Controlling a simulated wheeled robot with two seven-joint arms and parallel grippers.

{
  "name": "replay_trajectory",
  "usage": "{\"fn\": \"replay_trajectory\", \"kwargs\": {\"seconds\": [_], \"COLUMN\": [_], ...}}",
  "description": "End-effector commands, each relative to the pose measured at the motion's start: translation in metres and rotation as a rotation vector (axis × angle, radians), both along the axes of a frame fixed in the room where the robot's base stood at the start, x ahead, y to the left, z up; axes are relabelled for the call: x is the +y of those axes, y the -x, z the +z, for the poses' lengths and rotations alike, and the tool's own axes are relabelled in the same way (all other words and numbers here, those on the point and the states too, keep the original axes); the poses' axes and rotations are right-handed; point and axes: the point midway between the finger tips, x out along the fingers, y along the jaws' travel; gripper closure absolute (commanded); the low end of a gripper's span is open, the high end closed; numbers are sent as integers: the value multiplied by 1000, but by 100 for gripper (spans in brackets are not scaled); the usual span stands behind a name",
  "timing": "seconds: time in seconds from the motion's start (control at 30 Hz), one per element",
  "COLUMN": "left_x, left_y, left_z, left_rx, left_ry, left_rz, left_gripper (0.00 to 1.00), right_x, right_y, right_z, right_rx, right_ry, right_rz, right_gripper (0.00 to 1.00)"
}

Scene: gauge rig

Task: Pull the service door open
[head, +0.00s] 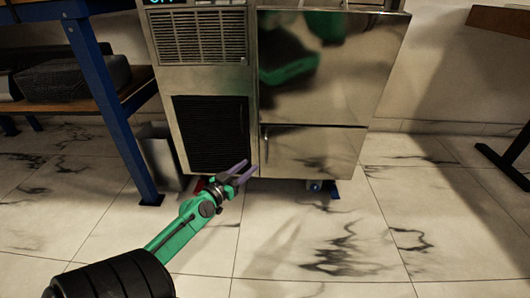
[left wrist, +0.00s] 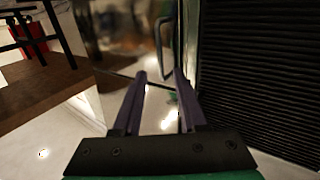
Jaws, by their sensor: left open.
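The steel cabinet has a lower door (head: 315,152) that looks shut, with a slim vertical handle (head: 265,143) near its left edge. In the left wrist view, the handle (left wrist: 165,36) is a curved bar on the shiny door (left wrist: 125,38), beyond the fingertips. My left gripper (head: 245,169) is open and empty, low in front of the cabinet, just below and left of the handle. Its two purple fingers also show in the left wrist view (left wrist: 159,76), pointing toward the door, apart from the handle. My right gripper is not in view.
A black grille (head: 211,133) lies left of the door, below a louvred vent (head: 199,38). A larger upper door (head: 330,65) is above. A blue-legged bench (head: 103,90) stands left, and a brown table (head: 504,20) right. The tiled floor (head: 310,240) in front is clear.

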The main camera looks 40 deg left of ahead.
Motion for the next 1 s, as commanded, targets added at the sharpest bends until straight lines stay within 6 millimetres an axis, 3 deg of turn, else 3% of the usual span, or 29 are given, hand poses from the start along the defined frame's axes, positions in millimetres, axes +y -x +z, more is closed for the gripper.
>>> {"fn": "replay_trajectory", "kwargs": {"seconds": [0.2, 0.4, 0.73, 0.77, 0.83, 0.87, 1.0], "left_x": [3, 5, 5, 5, 5, 5, 5], "left_y": [-50, -84, -91, -91, -91, -91, -91], "left_z": [2, -1, -1, -1, -1, -1, -1], "left_rx": [-3, 0, 2, 2, 2, 2, 2], "left_ry": [3, 1, 0, 0, 0, 0, 0], "left_rz": [1, 1, 0, 0, 0, 0, 0], "left_gripper": [58, 58, 58, 66, 93, 100, 100], "right_x": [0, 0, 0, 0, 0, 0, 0], "right_y": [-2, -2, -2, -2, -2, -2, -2], "right_z": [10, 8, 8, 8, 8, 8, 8], "right_rx": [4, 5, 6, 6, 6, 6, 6], "right_ry": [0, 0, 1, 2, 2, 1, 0], "right_rz": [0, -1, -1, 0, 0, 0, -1], "right_gripper": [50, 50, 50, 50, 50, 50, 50]}}
